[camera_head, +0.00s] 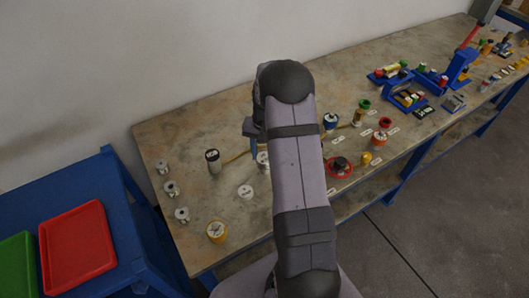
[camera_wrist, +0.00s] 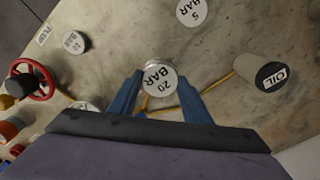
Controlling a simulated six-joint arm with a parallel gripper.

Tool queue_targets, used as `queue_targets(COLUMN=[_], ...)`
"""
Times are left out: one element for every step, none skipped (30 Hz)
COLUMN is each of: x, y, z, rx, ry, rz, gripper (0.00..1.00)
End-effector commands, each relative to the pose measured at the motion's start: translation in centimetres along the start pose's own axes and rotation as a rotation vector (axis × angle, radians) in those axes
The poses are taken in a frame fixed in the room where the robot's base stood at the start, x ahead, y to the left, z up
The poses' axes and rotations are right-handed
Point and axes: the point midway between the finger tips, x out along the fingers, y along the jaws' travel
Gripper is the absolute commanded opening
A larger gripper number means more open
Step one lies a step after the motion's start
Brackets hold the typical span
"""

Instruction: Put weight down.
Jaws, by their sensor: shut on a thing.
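The weight marked "20 BAR" (camera_wrist: 160,82) has a round white top and sits between the blue fingers of my gripper (camera_wrist: 160,92) in the wrist view. The gripper is shut on it. In the head view my gripper (camera_head: 250,130) is over the left half of the bench, and the weight (camera_head: 262,159) shows as a white piece partly hidden by my arm. I cannot tell whether its underside touches the bench. Discs marked "5 BAR" (camera_wrist: 191,11) and "10 BAR" (camera_wrist: 75,42) stand apart from it on the bench.
An "OIL" cylinder (camera_wrist: 270,76) stands right of the weight in the wrist view. A yellowish line runs across the bench near the gripper. A red handwheel (camera_wrist: 44,75) is at the left. In the head view, silver flanged pieces (camera_head: 170,188) and a yellow-rimmed gauge (camera_head: 217,232) stand at left.

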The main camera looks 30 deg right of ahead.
Motion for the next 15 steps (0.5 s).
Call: queue_targets(x=[-0.01,0.02,0.03,0.02,0.02,0.02,0.02,0.04,0.1,0.17,0.27,0.39,0.47,0.4,0.39], y=[-0.03,-0.03,-0.04,-0.04,-0.04,-0.04,-0.04,-0.04,-0.04,-0.04,-0.04,-0.04,-0.02,-0.02,-0.02], z=[-0.07,-0.09,-0.1,-0.1,-0.1,-0.1,-0.1,-0.1,-0.09,-0.09,-0.09,-0.09,-0.03,-0.04,-0.04], rx=[0.0,0.0,0.0,0.0,0.0,0.0,0.0,0.0,0.0,0.0,0.0,0.0,0.0,0.0,0.0], ry=[0.002,0.003,0.003,0.003,0.003,0.003,0.003,0.003,0.003,0.003,0.003,0.003,0.001,0.001,0.001], rz=[-0.001,-0.001,-0.001,-0.001,-0.001,-0.001,-0.001,-0.001,-0.001,-0.001,-0.001,-0.001,0.0,-0.001,0.0], gripper=[0.09,0.09,0.09,0.09,0.09,0.09,0.09,0.09,0.09,0.09,0.09,0.09,0.46,0.54,0.63])
